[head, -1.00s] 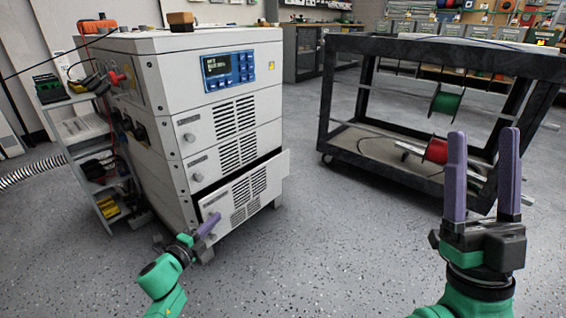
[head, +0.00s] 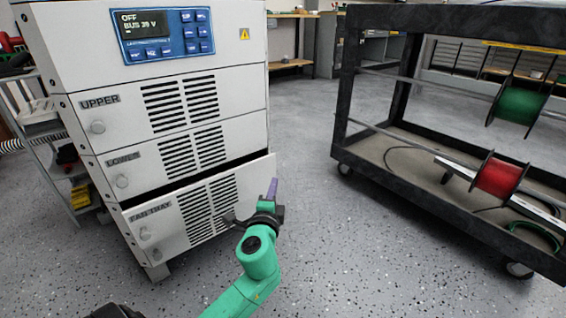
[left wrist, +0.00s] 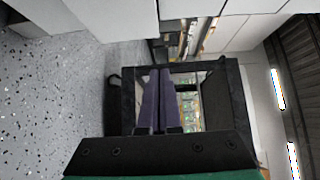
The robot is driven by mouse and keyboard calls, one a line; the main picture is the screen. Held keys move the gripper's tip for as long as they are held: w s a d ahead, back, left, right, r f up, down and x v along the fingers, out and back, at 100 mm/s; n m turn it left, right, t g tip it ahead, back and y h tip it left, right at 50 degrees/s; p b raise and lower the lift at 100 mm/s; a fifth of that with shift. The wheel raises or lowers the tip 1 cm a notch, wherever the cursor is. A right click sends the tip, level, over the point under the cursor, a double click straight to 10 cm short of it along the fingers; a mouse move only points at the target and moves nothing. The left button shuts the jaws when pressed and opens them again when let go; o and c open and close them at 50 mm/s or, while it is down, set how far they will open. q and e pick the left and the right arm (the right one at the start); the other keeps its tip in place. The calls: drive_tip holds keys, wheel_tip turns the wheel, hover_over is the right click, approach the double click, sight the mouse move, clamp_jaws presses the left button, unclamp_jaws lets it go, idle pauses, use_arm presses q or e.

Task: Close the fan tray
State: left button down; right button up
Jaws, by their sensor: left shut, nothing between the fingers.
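The fan tray (head: 203,213) is the lowest white front panel of the cabinet (head: 180,105), with its label, vent slots and knobs on the left. It stands out from the cabinet, most clearly at its right end, with a dark gap above it. My left gripper (head: 272,188) is at the panel's right end, its purple fingers shut and pointing up in the head view; I cannot tell whether it touches the panel. The shut, empty fingers also show in the left wrist view (left wrist: 158,75). My right gripper is out of view.
The upper and lower drawer fronts above are flush, and the display (head: 165,35) reads OFF. A black cart (head: 455,197) with a green spool (head: 520,105) and a red spool (head: 498,178) stands on the right. Speckled floor (head: 320,240) between is clear.

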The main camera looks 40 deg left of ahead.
use_arm(q)
drive_tip(key=b, duration=0.4)
approach(270, 162)
drive_tip(key=w+d+r, duration=0.2)
drive_tip(key=w, duration=0.2)
drive_tip(key=a, duration=0.1)
drive_tip(key=w+a+b, duration=0.1)
drive_tip(key=a, duration=0.2)
drive_tip(key=shift+w+b, duration=0.35)
drive_tip(key=shift+w, duration=0.05)
drive_tip(key=shift+a, duration=0.2)
drive_tip(key=shift+r, duration=0.1)
